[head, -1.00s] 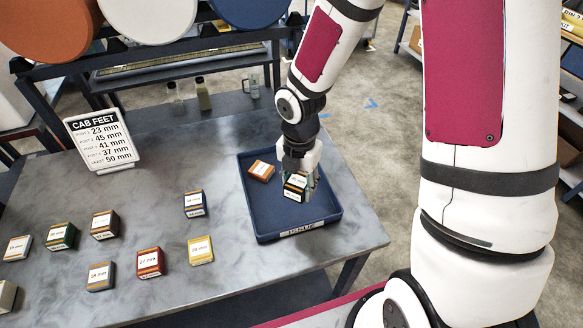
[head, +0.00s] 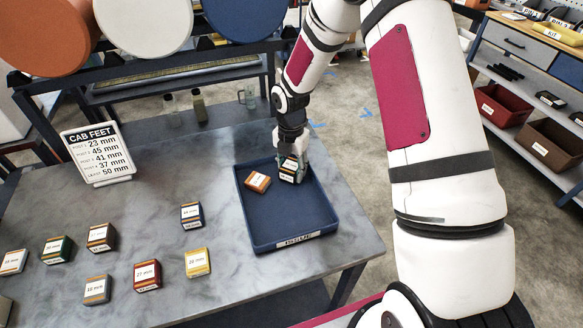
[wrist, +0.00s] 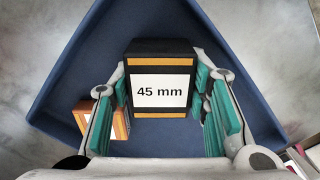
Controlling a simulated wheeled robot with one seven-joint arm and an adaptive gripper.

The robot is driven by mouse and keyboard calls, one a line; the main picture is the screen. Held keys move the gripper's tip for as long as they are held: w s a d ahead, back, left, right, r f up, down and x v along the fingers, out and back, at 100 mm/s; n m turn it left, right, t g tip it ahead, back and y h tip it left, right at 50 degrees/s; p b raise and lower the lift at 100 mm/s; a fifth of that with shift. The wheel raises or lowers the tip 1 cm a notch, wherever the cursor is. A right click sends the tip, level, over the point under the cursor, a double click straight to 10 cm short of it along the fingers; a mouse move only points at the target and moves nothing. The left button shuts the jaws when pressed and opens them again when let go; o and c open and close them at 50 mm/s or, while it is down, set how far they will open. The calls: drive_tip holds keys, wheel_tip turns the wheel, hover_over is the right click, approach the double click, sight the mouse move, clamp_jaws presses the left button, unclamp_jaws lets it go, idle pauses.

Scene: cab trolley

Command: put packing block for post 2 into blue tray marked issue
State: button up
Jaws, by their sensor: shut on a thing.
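My gripper (head: 291,160) is shut on a black block with orange bands and a white label (head: 290,172). In the wrist view the label on this held block (wrist: 161,90) reads 45 mm, and green finger pads (wrist: 165,100) sit on both sides of it. The sign (head: 97,152) headed CAB FEET gives 45 mm on its second line. The held block is over the back part of the blue tray (head: 290,230), inside its outline. I cannot tell whether it touches the tray floor. The tray's front label looks like ISSUE.
An orange-brown block (head: 257,182) lies in the tray, left of the held block. Several labelled blocks, such as a yellow one (head: 197,262) and a red one (head: 147,275), stand on the grey table left of the tray. The tray's front half is clear.

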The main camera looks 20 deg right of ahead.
drive_tip(key=shift+f, duration=0.25)
drive_tip(key=o, duration=1.2)
drive_tip(key=shift+o, duration=0.2)
